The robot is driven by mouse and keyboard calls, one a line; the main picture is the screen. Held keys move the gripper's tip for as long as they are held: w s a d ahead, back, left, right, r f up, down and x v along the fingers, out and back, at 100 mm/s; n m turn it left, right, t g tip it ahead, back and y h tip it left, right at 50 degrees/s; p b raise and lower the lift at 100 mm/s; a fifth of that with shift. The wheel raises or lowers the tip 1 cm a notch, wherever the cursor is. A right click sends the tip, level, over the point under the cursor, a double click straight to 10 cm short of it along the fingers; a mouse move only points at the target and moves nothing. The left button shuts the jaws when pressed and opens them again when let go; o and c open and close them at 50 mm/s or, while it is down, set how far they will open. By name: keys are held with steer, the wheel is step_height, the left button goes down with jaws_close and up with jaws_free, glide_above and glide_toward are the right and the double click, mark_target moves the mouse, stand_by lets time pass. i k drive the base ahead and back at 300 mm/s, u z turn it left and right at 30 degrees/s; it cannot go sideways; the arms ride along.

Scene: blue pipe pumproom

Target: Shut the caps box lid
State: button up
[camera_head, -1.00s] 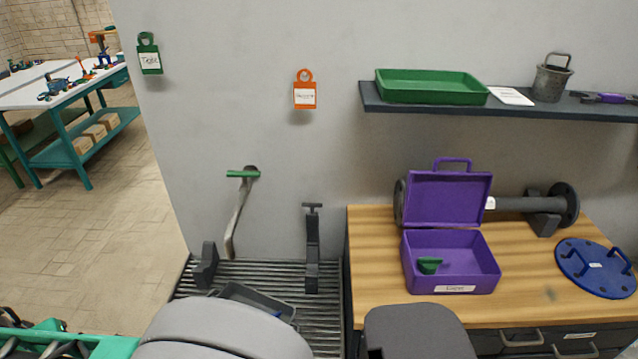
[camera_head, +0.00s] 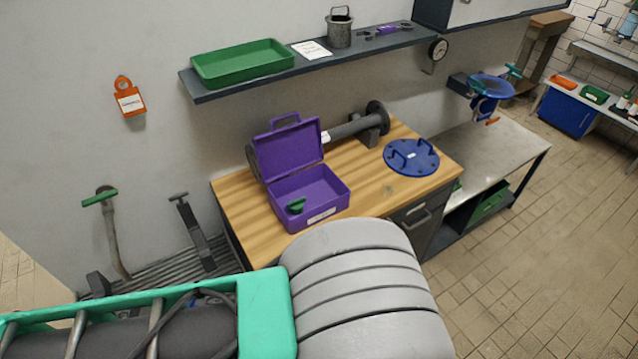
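The purple caps box (camera_head: 318,208) stands on the wooden bench top, a white label on its front. Its lid (camera_head: 288,150) is open, raised upright at the back with a handle on its top edge. A green cap (camera_head: 296,206) lies inside the box near its left front corner. My gripper is not in view; only parts of my own arm show in the foreground, in front of the bench.
The wooden bench (camera_head: 240,210) also holds a grey flanged pipe (camera_head: 352,127) behind the box and a blue disc with handles (camera_head: 411,157) to the right. A shelf (camera_head: 205,97) with a green tray (camera_head: 243,62) overhangs the bench. Free floor (camera_head: 510,250) lies at right.

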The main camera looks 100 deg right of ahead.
mark_target(282, 152)
steer(key=u, duration=0.05)
steer(key=k, duration=0.65)
steer(key=z, duration=2.85)
